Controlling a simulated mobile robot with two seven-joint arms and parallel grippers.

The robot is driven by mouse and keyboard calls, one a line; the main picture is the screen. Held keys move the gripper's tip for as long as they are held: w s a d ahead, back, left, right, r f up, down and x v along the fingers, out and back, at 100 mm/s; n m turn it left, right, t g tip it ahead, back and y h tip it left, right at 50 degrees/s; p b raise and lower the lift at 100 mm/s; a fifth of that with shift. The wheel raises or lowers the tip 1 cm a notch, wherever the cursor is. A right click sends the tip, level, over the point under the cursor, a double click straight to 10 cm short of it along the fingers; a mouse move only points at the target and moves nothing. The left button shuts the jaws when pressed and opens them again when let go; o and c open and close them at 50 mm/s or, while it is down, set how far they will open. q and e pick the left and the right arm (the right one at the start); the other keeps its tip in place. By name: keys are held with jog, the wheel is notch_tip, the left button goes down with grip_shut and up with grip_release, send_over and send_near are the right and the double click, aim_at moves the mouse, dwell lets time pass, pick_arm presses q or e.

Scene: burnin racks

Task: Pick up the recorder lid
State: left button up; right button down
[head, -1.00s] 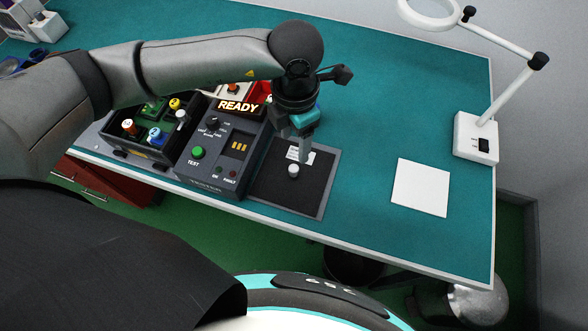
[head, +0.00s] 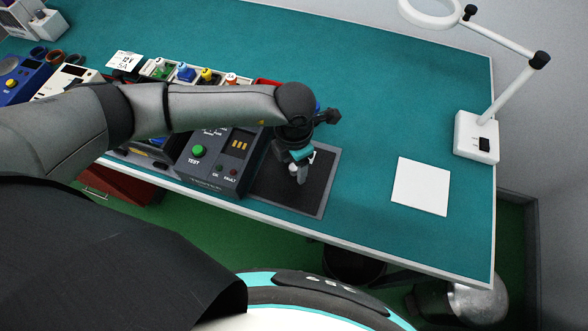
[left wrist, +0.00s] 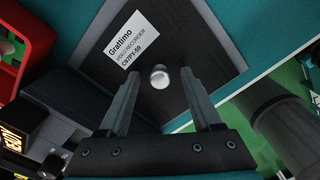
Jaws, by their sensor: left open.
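The recorder lid (head: 282,194) is a flat black panel in a grey frame near the bench's front edge. In the left wrist view the lid (left wrist: 203,42) bears a white label (left wrist: 131,38) reading "Grattimo video recorder" and a small round silver knob (left wrist: 160,77). My left gripper (head: 302,178) is above the lid and points down, hiding part of it in the head view. In the left wrist view its open, empty fingers (left wrist: 160,84) lie on either side of the knob; I cannot tell how far above it they are. My right gripper is not in view.
The tester box (head: 215,165) with a green button stands just left of the lid. A white square pad (head: 420,187) and a lamp base (head: 476,137) are to the right. A red bin edge (left wrist: 29,48) shows in the wrist view. The bench between lid and pad is clear.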

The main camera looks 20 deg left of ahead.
pick_arm(q)
grip_shut()
dwell(0.4)
